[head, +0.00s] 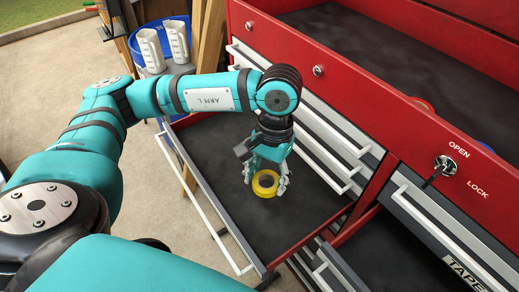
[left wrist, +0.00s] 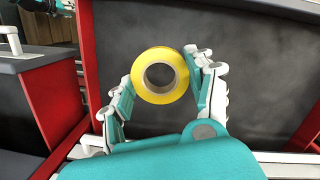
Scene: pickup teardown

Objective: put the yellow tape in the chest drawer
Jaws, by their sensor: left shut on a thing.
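The yellow tape (head: 265,183) is a yellow ring with a dark inner core, held over the open chest drawer (head: 225,150). My left gripper (head: 266,180) is shut on it, one finger on each side. In the left wrist view the yellow tape (left wrist: 160,75) sits between the fingers of my left gripper (left wrist: 163,85), with the dark drawer floor (left wrist: 250,60) behind it. I cannot tell the gap between the tape and the drawer floor. My right gripper is not in view.
The red chest (head: 380,120) stands at the right, with closed drawers and a key (head: 440,168) in its lock. Another drawer (head: 400,245) is open at lower right.

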